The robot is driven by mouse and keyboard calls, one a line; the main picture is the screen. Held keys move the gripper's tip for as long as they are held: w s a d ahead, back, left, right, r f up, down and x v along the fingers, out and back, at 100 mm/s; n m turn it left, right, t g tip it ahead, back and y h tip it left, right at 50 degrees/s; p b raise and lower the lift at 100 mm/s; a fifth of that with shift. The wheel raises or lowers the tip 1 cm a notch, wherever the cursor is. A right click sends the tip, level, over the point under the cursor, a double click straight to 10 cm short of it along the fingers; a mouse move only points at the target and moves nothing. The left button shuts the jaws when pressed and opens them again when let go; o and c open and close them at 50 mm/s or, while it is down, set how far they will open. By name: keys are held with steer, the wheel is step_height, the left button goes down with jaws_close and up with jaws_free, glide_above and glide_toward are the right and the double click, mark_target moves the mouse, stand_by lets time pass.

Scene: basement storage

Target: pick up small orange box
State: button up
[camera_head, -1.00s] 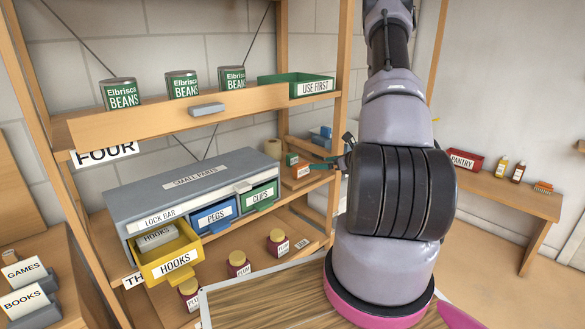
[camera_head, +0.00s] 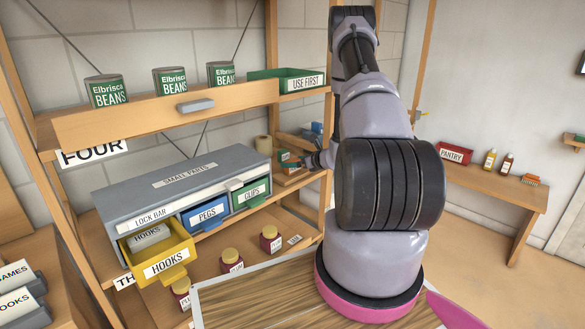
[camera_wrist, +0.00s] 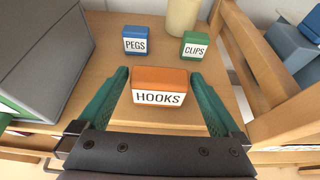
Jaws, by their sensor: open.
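The small orange box (camera_wrist: 160,80), labelled HOOKS, stands on a wooden shelf in the wrist view. It sits between the two green fingers of my gripper (camera_wrist: 160,92), which is open. A gap shows on each side, so neither finger appears to touch it. In the head view the orange box (camera_head: 289,172) is small at the shelf's right end. My gripper (camera_head: 318,160) is there beside it, mostly hidden by my arm.
A blue PEGS box (camera_wrist: 136,40) and green CLIPS box (camera_wrist: 195,45) stand just behind. A cream cylinder (camera_wrist: 183,16) is farther back. The grey drawer cabinet (camera_wrist: 45,62) is on the left. A wooden post (camera_wrist: 258,70) is on the right.

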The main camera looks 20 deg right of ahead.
steer(key=c, duration=1.1)
